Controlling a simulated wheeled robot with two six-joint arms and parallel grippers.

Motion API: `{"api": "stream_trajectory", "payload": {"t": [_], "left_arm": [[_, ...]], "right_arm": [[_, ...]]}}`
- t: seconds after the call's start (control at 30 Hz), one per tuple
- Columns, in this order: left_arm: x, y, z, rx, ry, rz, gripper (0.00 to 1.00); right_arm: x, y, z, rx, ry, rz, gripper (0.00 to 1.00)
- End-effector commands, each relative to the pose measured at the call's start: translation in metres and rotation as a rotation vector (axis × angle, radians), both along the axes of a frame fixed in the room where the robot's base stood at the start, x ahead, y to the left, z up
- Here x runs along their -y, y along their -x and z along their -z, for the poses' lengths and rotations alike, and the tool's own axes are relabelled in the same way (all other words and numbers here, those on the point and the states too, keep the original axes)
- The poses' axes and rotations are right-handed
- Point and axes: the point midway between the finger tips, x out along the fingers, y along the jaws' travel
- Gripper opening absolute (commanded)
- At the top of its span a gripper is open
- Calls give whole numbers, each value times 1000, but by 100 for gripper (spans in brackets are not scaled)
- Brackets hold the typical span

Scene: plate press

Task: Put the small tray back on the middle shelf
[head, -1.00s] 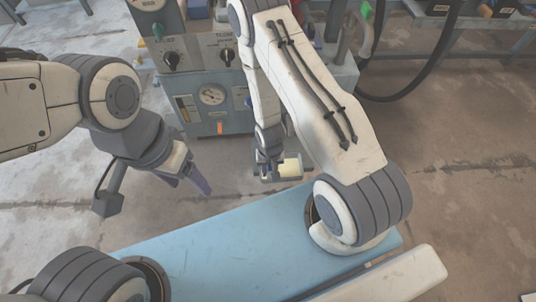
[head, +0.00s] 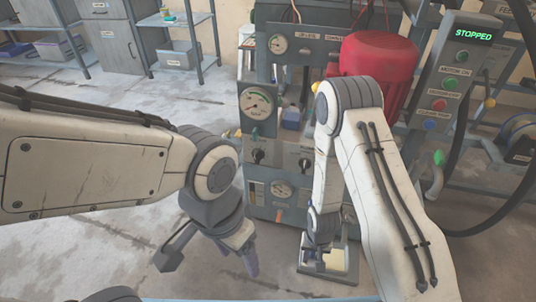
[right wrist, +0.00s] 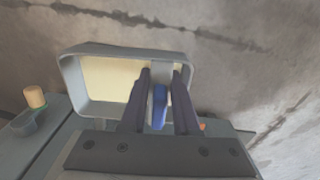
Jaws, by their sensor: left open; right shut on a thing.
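The small tray is grey-rimmed with a cream inside. It shows in the head view (head: 342,276) low in front of the machine, and in the right wrist view (right wrist: 69,82). My right gripper (right wrist: 159,78) is shut on the tray's near side, with a blue part between its fingers. The tray hangs in the air above the floor; the fingers hide part of it. My left gripper (head: 251,268) is open and empty, pointing down left of the tray. A shelf rack (head: 180,20) stands at the back left. I cannot tell which board is the middle shelf.
A grey machine (head: 280,160) with gauges and a red motor (head: 375,70) stands close behind the tray. A control box (head: 455,75) reading STOPPED is at the right. Grey cabinets (head: 115,45) stand at the back left. The floor (head: 90,150) at left is clear.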

Motion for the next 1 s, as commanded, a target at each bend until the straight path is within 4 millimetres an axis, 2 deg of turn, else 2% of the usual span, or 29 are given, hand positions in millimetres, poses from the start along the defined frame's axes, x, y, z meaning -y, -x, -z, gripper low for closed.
{"api": "stream_trajectory", "payload": {"t": [0.03, 0.2, 0.4, 0.6, 0.87, 1.0], "left_arm": [[0, 0, -19, 0, 0, 0, 67], [0, 0, -47, 0, 0, 0, 67], [0, 0, -71, 0, 0, 0, 67], [0, 0, -92, 0, 0, 0, 67], [0, 0, -146, 0, 0, 0, 67], [0, 0, -182, 0, 0, 0, 67]], "right_arm": [[3, -19, -40, 16, -2, -13, 0], [17, -55, -134, 15, 0, -76, 0], [34, -73, -227, 11, 1, -136, 0], [49, -76, -305, 9, 2, -182, 0], [48, -72, -344, -3, 1, -185, 0], [48, -71, -371, -4, 1, -185, 0]]}}
